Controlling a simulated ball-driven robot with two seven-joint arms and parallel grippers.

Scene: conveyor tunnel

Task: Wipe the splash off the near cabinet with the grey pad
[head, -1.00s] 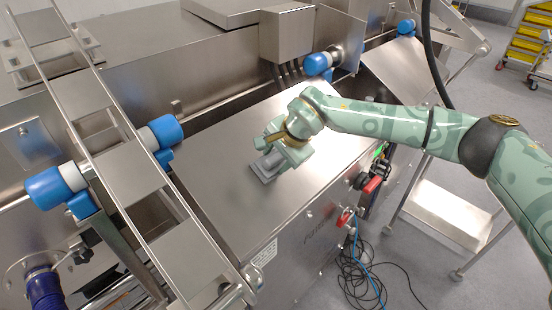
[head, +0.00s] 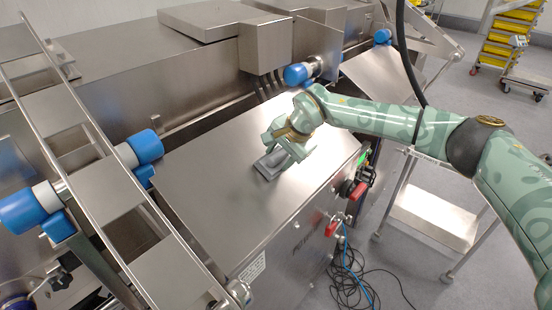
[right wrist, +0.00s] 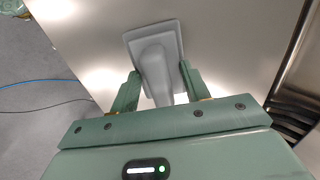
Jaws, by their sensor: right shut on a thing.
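The near cabinet (head: 225,175) has a broad, sloping bare-metal top. My right gripper (head: 285,152) is over the middle right of that top, shut on the grey pad (head: 268,168). In the right wrist view, the two green fingers flank the handle of the pad (right wrist: 153,62). The pad's flat rectangular plate faces the metal and seems to rest on it, though contact is hard to confirm. I see no clear splash on the bare metal; bright glare and the gripper cover part of it. My left gripper is not in view.
A frame with blue-capped rollers (head: 145,147) borders the cabinet on the left. A box with conduits (head: 265,45) stands behind. Red handles (head: 358,190) and loose cables (head: 355,280) are at the right side. A black hose (head: 405,60) hangs behind my right arm.

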